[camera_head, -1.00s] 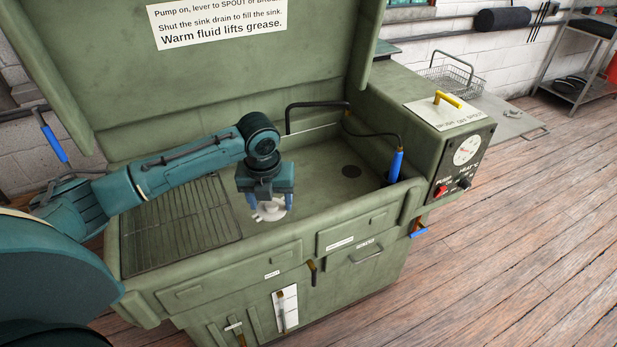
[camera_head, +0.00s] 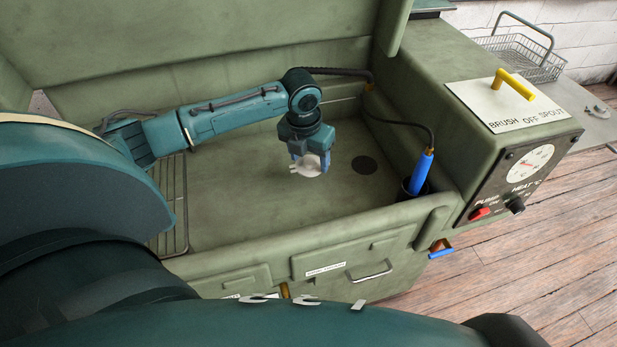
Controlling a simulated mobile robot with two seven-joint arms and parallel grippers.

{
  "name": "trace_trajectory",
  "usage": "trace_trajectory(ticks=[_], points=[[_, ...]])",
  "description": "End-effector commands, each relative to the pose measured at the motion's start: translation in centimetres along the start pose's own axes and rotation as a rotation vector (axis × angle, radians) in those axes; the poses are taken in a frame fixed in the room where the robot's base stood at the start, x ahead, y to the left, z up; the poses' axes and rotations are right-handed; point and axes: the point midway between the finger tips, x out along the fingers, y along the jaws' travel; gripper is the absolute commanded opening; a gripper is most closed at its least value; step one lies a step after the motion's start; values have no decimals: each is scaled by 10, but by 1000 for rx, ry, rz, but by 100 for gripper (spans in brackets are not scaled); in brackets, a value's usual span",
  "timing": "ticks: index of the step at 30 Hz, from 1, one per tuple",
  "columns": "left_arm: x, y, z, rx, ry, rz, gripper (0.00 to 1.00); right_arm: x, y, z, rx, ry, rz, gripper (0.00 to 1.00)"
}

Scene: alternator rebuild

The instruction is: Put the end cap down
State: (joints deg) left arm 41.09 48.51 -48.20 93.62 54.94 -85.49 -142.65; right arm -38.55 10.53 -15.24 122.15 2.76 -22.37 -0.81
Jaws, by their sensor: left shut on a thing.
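My left gripper (camera_head: 311,157) points down inside the green sink (camera_head: 235,205) of the parts washer. It is shut on the end cap (camera_head: 309,166), a pale grey metal piece with small lugs at its edge. The cap hangs below the fingers, left of the dark round drain (camera_head: 365,165). I cannot tell whether it touches the sink floor. My right gripper is not in view.
A wire rack (camera_head: 172,200) lies at the sink's left end, partly behind my arm. A blue-handled brush (camera_head: 421,172) stands in a holder at the right, with a black hose. The control box (camera_head: 515,175) has a yellow lever (camera_head: 513,84). The sink floor around the drain is clear.

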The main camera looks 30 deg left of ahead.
Motion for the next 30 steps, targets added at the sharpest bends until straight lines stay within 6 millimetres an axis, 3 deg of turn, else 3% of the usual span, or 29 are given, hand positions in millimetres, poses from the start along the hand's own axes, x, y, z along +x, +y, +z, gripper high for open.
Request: trace_trajectory(ticks=[3,10,16,28,29,30], points=[[21,0,-4,-1,2,-1,35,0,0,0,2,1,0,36],[40,0,-6,0,0,0,35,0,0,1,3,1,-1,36],[67,0,-11,-1,1,1,35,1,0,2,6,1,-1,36],[73,0,-11,0,-2,0,35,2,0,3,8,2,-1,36],[72,0,-11,0,-2,0,63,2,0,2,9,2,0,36],[72,0,-11,0,-2,0,66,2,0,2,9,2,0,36]])
